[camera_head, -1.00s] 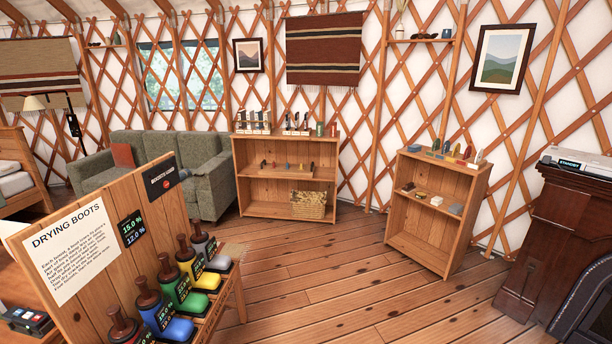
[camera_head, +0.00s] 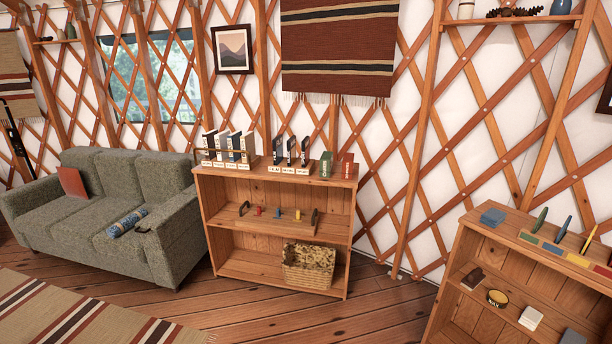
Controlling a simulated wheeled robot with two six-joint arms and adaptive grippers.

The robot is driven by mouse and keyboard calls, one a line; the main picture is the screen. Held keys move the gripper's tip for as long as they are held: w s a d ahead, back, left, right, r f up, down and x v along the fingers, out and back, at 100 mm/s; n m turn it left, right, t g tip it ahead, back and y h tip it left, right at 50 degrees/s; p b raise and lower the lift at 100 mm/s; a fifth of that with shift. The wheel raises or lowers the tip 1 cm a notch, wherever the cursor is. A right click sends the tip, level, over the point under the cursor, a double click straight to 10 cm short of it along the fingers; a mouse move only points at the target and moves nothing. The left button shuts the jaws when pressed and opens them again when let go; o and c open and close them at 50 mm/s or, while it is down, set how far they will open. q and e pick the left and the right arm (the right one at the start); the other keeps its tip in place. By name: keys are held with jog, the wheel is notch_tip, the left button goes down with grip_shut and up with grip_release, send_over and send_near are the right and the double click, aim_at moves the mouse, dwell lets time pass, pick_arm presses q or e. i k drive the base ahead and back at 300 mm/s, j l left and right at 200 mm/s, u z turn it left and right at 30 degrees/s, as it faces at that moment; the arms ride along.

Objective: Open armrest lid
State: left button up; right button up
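A grey-green sofa (camera_head: 110,225) stands at the left against the lattice wall. Its right armrest (camera_head: 178,218) faces the wooden shelf, with a small dark loop or strap on its inner side. Whether the armrest has a lid, or how it stands, I cannot tell from here. A blue patterned roll (camera_head: 127,222) lies on the seat near the right armrest. A red cushion or book (camera_head: 72,181) leans against the backrest at the left. Neither of my grippers is in view.
A wooden shelf (camera_head: 280,261) with books, small items and a wicker basket (camera_head: 308,266) stands right of the sofa. A second shelf (camera_head: 455,262) is at the lower right. A striped rug (camera_head: 85,318) lies before the sofa. The wooden floor (camera_head: 260,322) between is clear.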

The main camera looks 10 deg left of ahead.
aim_at(162, 215)
jog(key=i+j+u, duration=0.15)
jog(key=i+u, duration=0.55)
jog(key=i, duration=0.2)
jog(key=i+l+u, duration=0.15)
jog(key=i+u, duration=0.15)
jog(key=i, duration=0.15)
jog(key=i+l+u, duration=0.2)
jog(key=i+u, duration=0.15)
jog(key=i+l+u, duration=0.35)
jog(key=i, duration=0.15)
jog(key=i+j+u, duration=0.35)
jog(key=i+u, duration=0.35)
jog(key=i+j+u, duration=0.1)
jog(key=i+u, duration=0.3)
jog(key=i+j, duration=0.15)
jog(key=i, duration=0.15)
